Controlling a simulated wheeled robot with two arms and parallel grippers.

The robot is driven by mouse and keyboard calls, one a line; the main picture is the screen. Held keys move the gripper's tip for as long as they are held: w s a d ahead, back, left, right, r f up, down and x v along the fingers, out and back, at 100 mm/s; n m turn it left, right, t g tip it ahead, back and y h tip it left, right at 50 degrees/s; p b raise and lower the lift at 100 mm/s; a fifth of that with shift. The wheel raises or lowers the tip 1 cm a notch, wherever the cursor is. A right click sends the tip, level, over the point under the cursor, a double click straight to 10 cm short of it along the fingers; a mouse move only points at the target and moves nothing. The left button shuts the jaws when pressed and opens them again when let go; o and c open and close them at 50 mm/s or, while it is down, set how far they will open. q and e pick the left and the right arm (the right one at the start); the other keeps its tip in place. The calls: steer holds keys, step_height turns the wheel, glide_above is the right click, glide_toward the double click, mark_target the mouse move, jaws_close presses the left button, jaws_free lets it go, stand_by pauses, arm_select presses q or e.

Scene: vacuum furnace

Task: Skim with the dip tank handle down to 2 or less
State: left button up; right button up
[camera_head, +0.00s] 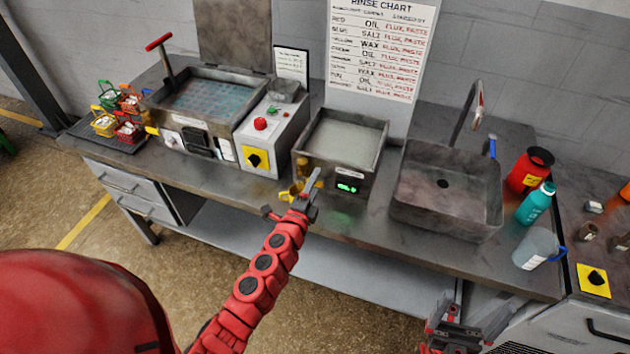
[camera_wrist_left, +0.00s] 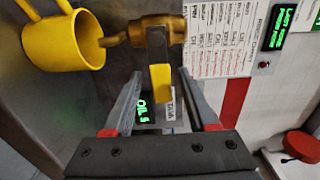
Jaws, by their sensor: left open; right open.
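The dip tank (camera_head: 376,157) is a grey open basin of pale liquid with a green display (camera_head: 347,187) on its front. In the left wrist view the sideways display (camera_wrist_left: 143,108) seems to read OIL 5. A brass valve (camera_wrist_left: 157,32) with a yellow-tipped handle (camera_wrist_left: 160,78) shows there. A yellow cup (camera_wrist_left: 65,40) is beside its spout. My left gripper (camera_head: 310,190) is open at the tank's front left corner, its fingers on either side of the handle; contact is unclear. My right gripper (camera_head: 455,325) is open and empty, low at the bottom right.
A larger tank (camera_head: 210,97) of bluish liquid with a red-topped lever (camera_head: 158,42) stands left, beside a control box (camera_head: 272,130). A sink (camera_head: 447,190) is right of the dip tank. A red container (camera_head: 528,170), teal bottle (camera_head: 536,203) and jug (camera_head: 536,247) stand further right.

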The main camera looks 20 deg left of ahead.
arm_select(q)
jaws_close()
stand_by(0.3)
stand_by(1.2)
